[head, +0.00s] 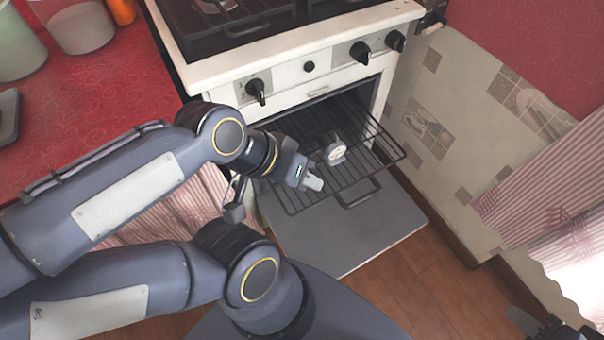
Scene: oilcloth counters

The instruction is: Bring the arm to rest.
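My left gripper (313,183) is over the pulled-out wire oven rack (300,200), in front of the oven opening. Its pale fingertip part points down and right. I see nothing held in it, but the gap between its fingers cannot be made out. A small round white-faced thing (336,152), like a dial, stands on the rack just right of the gripper, apart from it. A dark part at the lower right edge looks like my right gripper (540,325); it is cut off by the frame and its fingers are unclear.
The white stove (310,68) has its oven door (350,235) folded down below the rack. A red patterned counter (90,110) with tubs (75,25) lies on the left. A tiled wall (480,110) and striped curtain (560,200) bound the right. Wooden floor (410,285) is open in front.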

